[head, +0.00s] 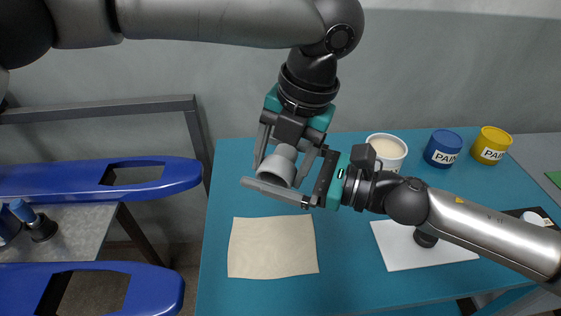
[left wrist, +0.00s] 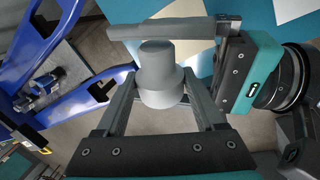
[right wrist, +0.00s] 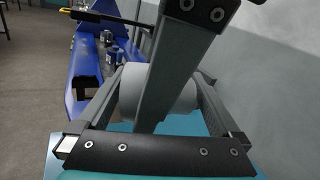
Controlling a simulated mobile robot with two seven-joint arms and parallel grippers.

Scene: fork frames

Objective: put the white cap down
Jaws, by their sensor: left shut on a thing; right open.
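The white cap (head: 279,167) looks light grey and stepped, with a wide part and a narrower end. My left gripper (head: 284,160), on the arm from the upper left, points down and is shut on it above the blue table. In the left wrist view the cap (left wrist: 160,75) sits between the two fingers. My right gripper (head: 276,186) comes from the right and is open, one finger crossing close below the cap. In the right wrist view the cap (right wrist: 180,95) lies between its spread fingers, partly hidden by a left finger. I cannot tell whether the right fingers touch it.
On the blue table (head: 350,275) lie a cream sheet (head: 272,247) and a white sheet (head: 425,256) with a dark object (head: 425,239). White (head: 386,146), blue (head: 443,150) and yellow (head: 491,146) paint containers stand behind. Blue fork-shaped frames (head: 60,182) are at the left.

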